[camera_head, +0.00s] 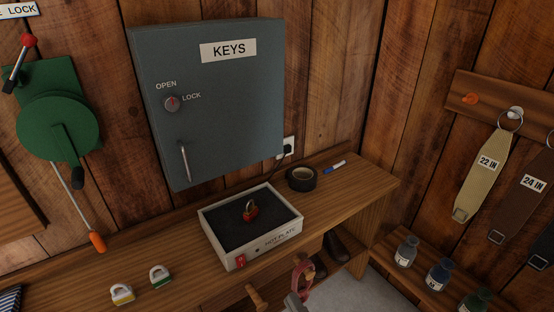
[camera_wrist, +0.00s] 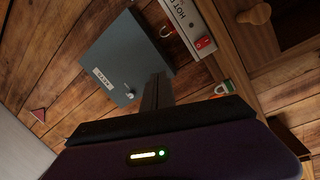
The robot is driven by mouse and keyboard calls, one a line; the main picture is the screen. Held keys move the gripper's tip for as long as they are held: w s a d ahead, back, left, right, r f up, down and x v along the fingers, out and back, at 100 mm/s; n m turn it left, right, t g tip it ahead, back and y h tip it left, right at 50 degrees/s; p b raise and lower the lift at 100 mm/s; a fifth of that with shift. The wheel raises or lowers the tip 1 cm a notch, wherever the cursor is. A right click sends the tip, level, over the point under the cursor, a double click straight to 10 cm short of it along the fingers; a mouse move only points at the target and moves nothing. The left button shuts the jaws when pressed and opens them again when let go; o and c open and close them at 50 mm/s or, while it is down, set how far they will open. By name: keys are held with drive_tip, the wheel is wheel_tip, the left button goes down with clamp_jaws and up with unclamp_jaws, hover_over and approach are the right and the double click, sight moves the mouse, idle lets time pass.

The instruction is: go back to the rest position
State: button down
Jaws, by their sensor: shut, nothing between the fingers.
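My gripper (camera_wrist: 158,80) shows in the wrist view as a dark bar in front of its wide black body. Its fingers are together with nothing held between them, and it is apart from the furniture. Behind its tips, the grey key cabinet (camera_wrist: 112,55) and plank wall appear turned on their side. I cannot make out the gripper for certain in the head view. There the key cabinet (camera_head: 225,105) hangs shut on the wall above the wooden bench (camera_head: 180,248), its red-marked knob between OPEN and LOCK labels.
A hot plate (camera_head: 235,248) on the bench bears a red padlock (camera_head: 250,212). Two padlocks, yellow (camera_head: 122,294) and green (camera_head: 160,276), stand left of it. Black tape (camera_head: 301,179) and a marker (camera_head: 335,166) lie right. Bottles (camera_head: 438,275) stand on a lower right shelf.

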drive_tip(key=s+d+r+m+g+h, duration=0.1)
drive_tip(key=s+d+m+h, duration=0.2)
drive_tip(key=s, duration=0.6)
drive_tip(key=s+d+r+m+h, duration=0.2)
drive_tip(key=s+d+m+h, duration=0.1)
drive_tip(key=s+d+m, duration=0.4)
drive_tip(key=s+d+r+m+g+h, duration=0.1)
drive_tip(key=s+d+m+h, duration=0.2)
drive_tip(key=s, duration=1)
drive_tip(key=d+m, duration=0.3)
drive_tip(key=m, duration=0.2)
drive_tip(key=shift+r+m+g+p, duration=0.15)
drive_tip(key=shift+m+g+p, duration=0.15)
drive_tip(key=shift+m, duration=0.1)
drive_tip(key=shift+s, duration=0.1)
